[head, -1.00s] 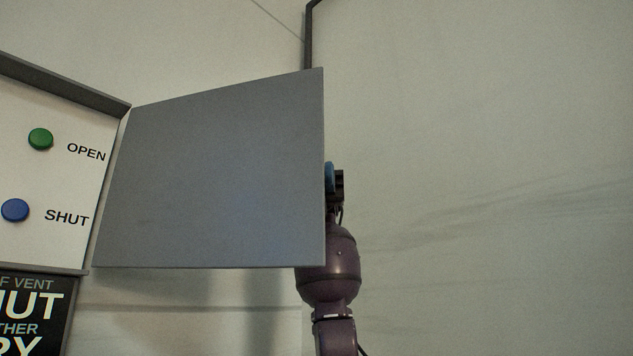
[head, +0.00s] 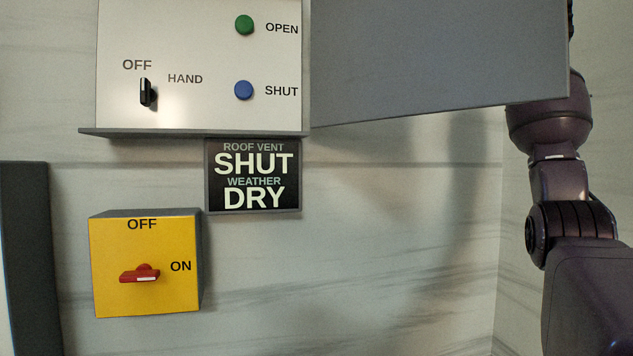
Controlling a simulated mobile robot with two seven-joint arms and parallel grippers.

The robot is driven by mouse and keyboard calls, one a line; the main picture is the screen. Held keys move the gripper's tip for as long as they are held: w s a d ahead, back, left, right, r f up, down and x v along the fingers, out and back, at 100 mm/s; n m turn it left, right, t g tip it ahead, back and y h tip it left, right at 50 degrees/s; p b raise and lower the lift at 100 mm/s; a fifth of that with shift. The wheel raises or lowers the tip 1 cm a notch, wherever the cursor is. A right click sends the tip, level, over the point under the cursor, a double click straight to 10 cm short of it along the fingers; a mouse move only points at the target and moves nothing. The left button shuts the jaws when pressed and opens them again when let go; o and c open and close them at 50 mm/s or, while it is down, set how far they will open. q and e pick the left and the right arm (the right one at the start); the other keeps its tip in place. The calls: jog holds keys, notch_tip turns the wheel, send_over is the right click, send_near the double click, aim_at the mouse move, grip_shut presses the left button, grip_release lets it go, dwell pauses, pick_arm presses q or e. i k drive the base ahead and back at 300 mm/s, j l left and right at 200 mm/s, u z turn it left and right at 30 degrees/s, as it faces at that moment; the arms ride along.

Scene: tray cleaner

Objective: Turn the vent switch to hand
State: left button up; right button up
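The vent switch (head: 147,92) is a small black knob on the white panel at the upper left. It stands upright, in line with the OFF label above it; the HAND label is to its upper right. The panel's grey door (head: 440,60) stands swung open to the right. My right arm comes up at the right edge, and its upper end passes behind the door and out of the top of the picture. Neither gripper shows in this view.
Green OPEN (head: 244,25) and blue SHUT (head: 243,90) buttons sit right of the switch. A sign (head: 253,175) below reads roof vent shut, weather dry. A yellow box (head: 110,295) has a red handle (head: 140,273) pointing toward ON. A dark upright (head: 25,260) stands at the left.

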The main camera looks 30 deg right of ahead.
aim_at(148, 95)
jog(key=k+j, duration=1.15)
jog(key=j, duration=0.3)
